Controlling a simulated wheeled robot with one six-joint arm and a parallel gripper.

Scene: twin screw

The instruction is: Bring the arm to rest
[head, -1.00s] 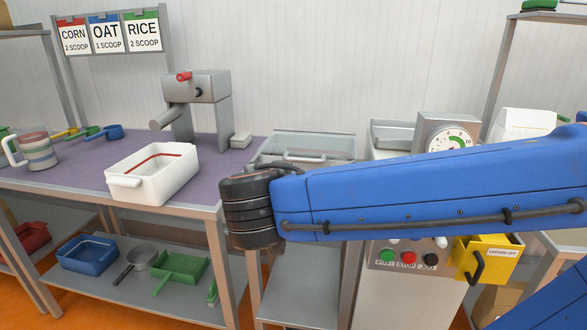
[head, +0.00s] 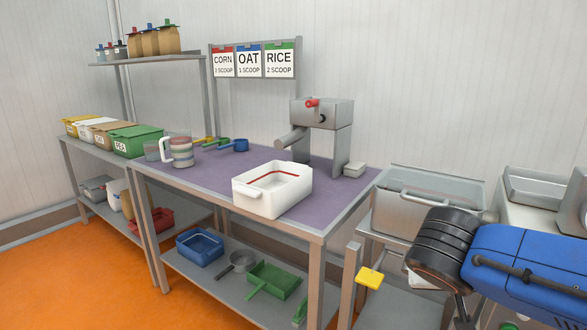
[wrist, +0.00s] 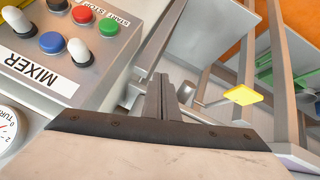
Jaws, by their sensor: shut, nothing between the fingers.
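My gripper (wrist: 162,98) shows in the wrist view with its two grey fingers together and nothing between them. It hangs in free air beside a grey panel marked MIXER (wrist: 50,60), which has several coloured buttons and knobs. In the head view my blue arm and its black wrist joint fill the lower right, in front of the machine and next to the steel bin (head: 425,205). The fingers cannot be made out in the head view.
A yellow plate (head: 369,278) stands out near my wrist. Orange floor (head: 70,270) is clear at left.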

